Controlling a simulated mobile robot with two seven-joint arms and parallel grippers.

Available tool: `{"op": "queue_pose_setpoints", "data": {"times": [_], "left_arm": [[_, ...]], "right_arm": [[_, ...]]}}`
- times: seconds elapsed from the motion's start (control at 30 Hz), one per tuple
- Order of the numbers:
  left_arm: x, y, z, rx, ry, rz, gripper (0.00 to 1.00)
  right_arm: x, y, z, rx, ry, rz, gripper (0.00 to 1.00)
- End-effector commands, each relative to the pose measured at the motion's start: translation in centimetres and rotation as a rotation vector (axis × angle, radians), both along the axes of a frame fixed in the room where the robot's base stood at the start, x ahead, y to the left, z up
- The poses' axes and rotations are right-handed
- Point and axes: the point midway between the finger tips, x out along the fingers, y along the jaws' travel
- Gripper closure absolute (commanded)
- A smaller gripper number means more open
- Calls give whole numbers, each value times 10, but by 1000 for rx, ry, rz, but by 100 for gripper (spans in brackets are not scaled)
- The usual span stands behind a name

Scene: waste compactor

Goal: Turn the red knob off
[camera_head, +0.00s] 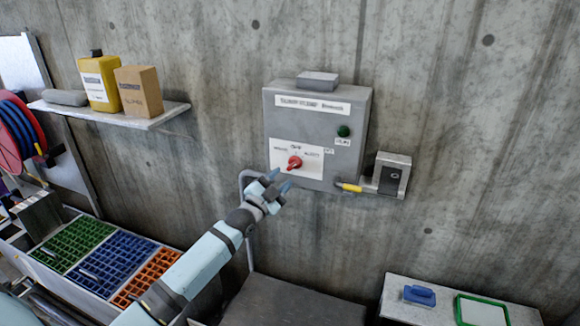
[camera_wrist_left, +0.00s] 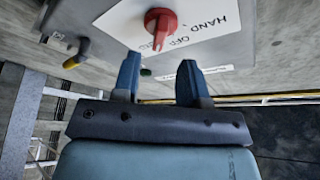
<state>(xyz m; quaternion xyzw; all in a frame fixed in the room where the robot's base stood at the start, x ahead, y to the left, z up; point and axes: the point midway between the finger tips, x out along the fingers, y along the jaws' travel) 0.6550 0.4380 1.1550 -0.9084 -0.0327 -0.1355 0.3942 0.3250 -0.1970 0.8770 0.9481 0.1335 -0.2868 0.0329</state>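The red knob (camera_head: 294,162) sits on a white label plate on the front of a grey control box (camera_head: 354,110) on the wall. In the left wrist view the red knob (camera_wrist_left: 160,24) is just beyond my fingertips, with "HAND" and "OFF" printed beside it. My left gripper (camera_head: 279,181) is just below the knob in the head view. In the left wrist view its two blue fingers (camera_wrist_left: 158,78) stand apart with nothing between them. They appear not to touch the knob. My right gripper is not in view.
A green button (camera_head: 343,131) is on the box, and a yellow-handled lever (camera_head: 349,187) juts out at its lower right. A shelf (camera_head: 160,117) with containers is at the left, above coloured bins (camera_head: 110,258). A low table (camera_head: 445,303) stands at the lower right.

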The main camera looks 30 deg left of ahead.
Motion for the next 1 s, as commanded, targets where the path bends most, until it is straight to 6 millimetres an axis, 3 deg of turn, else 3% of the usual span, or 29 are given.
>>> {"op": "queue_pose_setpoints", "data": {"times": [0.1,0.3,0.67,0.83,1.0], "left_arm": [[22,-1,9,0,-1,0,61],[42,-2,13,-1,0,0,61],[46,-3,12,-1,1,0,61],[46,-3,12,-1,1,0,97],[46,-2,13,-1,0,0,100]], "right_arm": [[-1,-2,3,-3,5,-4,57],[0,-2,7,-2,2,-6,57],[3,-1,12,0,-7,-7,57],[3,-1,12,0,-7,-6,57],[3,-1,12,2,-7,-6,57]]}}
